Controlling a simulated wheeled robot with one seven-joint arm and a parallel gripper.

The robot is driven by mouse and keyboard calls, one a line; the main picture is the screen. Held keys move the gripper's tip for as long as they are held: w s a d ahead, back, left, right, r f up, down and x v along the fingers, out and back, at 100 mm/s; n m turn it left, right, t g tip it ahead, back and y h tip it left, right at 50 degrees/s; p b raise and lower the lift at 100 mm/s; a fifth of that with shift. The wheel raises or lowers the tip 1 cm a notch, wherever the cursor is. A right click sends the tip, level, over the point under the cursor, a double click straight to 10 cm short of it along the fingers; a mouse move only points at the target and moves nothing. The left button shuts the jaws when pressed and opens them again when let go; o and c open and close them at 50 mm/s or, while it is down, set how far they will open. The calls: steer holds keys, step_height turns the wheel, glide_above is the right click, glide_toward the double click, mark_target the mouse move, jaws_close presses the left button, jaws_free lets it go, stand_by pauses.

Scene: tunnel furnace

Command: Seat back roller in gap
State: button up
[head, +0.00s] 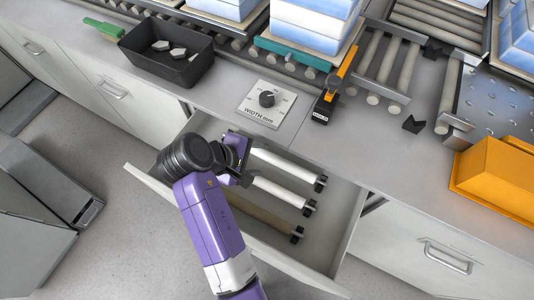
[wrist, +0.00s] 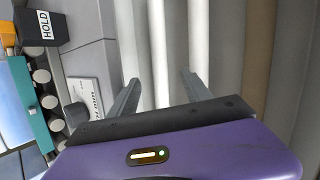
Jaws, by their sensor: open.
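Two pale rollers, an upper one (head: 285,166) and a middle one (head: 282,191), lie in the open drawer (head: 345,215) with a brown roller (head: 262,214) below them. Each shows a black end fitting at its right end. My gripper (head: 243,172) is over the rollers' left ends, hiding them. In the wrist view my gripper (wrist: 160,85) is open, with a pale roller (wrist: 157,45) between its fingers in the picture; contact cannot be told. The gap (head: 420,105) in the conveyor has a black bracket at the back (head: 435,48) and another at the front (head: 413,124).
An orange-black HOLD device (head: 335,87) stands beside the conveyor. Blue-white stacks stand on the conveyor.

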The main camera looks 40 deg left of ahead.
mark_target(271, 159)
steer(key=x, duration=0.7)
steer(key=shift+w+f, duration=0.1)
jaws_close()
stand_by(0.3)
